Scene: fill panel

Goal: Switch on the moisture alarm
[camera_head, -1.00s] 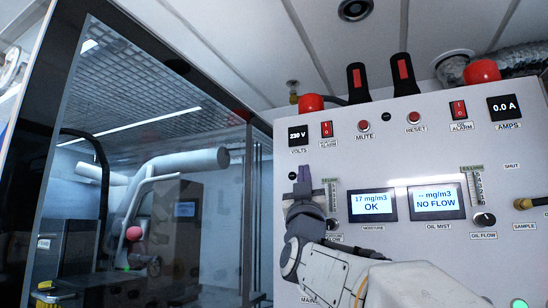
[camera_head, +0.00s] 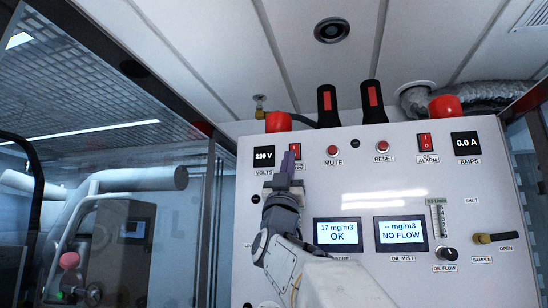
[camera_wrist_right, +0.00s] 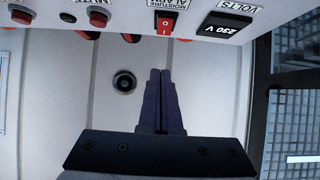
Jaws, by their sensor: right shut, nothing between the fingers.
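The moisture alarm switch (camera_head: 295,149), a red rocker in a dark frame, is on the upper left of the grey panel (camera_head: 350,188), beside the 230 V display. In the head view my right fingers partly cover it and its label. In the right wrist view the switch (camera_wrist_right: 165,24) shows whole, under an upside-down label reading MOISTURE ALARM (camera_wrist_right: 167,4). My right gripper (camera_head: 288,158) is shut and empty, its dark fingers pointing up at the switch. In the wrist view its fingertips (camera_wrist_right: 160,71) appear just short of the switch; contact is not visible. My left gripper is out of view.
The red MUTE (camera_head: 333,151) and RESET (camera_head: 382,147) buttons sit right of the switch. A similar red alarm switch (camera_head: 425,142) is farther right. A moisture screen (camera_head: 338,233) reads 17 mg/m3 OK. A dark-framed glass enclosure stands at the left.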

